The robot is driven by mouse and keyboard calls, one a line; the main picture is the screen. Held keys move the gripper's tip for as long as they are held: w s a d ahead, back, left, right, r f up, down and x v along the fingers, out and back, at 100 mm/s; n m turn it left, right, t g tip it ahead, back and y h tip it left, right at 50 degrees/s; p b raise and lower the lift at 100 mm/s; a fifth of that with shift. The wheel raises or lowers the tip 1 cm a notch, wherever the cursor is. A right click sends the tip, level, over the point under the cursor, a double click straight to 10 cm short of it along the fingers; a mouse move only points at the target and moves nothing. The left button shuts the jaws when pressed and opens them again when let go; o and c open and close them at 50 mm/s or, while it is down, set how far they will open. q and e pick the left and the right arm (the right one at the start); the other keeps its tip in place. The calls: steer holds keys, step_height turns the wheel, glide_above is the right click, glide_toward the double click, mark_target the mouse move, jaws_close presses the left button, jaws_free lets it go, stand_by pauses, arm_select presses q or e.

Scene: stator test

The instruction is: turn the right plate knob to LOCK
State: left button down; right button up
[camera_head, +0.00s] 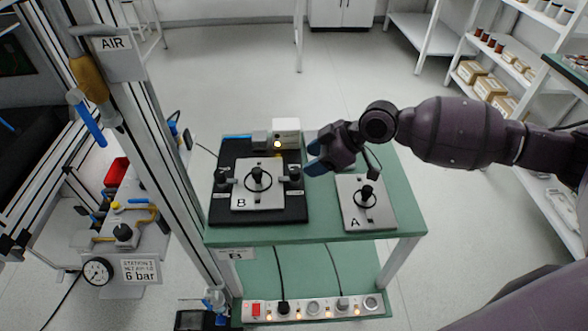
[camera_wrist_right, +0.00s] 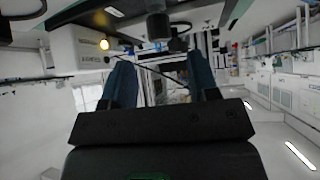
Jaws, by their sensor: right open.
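Plate B (camera_head: 243,198) is a silver plate with a black post and ring, lying on a black base (camera_head: 285,214) on the green table. A black knob sits at each side of it: the left plate knob (camera_head: 221,178) and the right plate knob (camera_head: 294,177). The knob labels are too small to read. My right gripper (camera_head: 313,158) has blue fingertips and hangs beyond and right of the right plate knob, apart from it. In the right wrist view its two fingers (camera_wrist_right: 160,80) are spread with nothing between them. My left gripper is in neither view.
Plate A (camera_head: 383,217), with its own black post and ring, lies on the table's right. A box with a lit amber lamp (camera_head: 286,133) stands behind the base; the lamp also shows in the wrist view (camera_wrist_right: 103,44). A metal frame post (camera_head: 150,150) rises at the left.

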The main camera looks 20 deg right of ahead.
mark_target(296, 169)
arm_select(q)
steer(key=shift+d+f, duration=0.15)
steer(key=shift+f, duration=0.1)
arm_select(e)
steer(key=x, duration=0.6)
steer(key=shift+w+a+f, duration=0.1)
steer(key=shift+a+f, duration=0.1)
steer(key=c, duration=0.9)
steer(key=shift+r+m+t+p, duration=0.3)
steer(key=shift+p, duration=0.1)
steer(key=shift+f+p, duration=0.25)
steer(key=shift+p, duration=0.05)
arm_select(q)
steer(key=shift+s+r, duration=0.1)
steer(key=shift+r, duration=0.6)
arm_select(e)
steer(key=o, duration=0.9)
